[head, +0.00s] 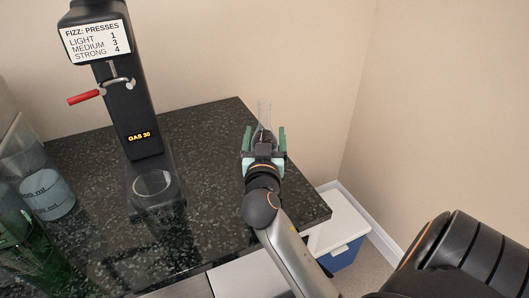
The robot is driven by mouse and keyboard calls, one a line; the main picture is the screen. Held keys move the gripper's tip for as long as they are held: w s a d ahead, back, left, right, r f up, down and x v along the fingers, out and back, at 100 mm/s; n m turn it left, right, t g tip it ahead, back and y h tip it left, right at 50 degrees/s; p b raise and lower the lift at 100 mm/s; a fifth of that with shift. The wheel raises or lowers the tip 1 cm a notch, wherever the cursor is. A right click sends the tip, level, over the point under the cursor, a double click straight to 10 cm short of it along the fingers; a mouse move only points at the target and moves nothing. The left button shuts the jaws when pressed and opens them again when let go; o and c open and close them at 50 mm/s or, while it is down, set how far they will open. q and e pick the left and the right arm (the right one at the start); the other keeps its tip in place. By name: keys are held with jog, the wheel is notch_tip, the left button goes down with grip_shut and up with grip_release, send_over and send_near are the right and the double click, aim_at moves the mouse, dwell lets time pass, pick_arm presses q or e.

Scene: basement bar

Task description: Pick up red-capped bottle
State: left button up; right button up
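No red-capped bottle shows clearly; no red cap is visible. My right gripper (264,138) is over the right part of the dark counter, its green fingers spread apart. A clear, narrow, upright-looking thing (264,110) shows between and just beyond the fingers. It may be a bottle, but its lower part is hidden by the gripper. I see no contact between it and the fingers. My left gripper is not in view.
A black fizz machine (130,110) with a red-handled lever (84,97) stands on the speckled counter (205,140). A clear measuring jug (45,190) and green bottle glass (25,240) are at left. A blue-and-white box (345,235) stands by the right wall.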

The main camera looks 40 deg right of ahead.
grip_shut()
dwell(0.4)
jog(key=shift+r, duration=0.1)
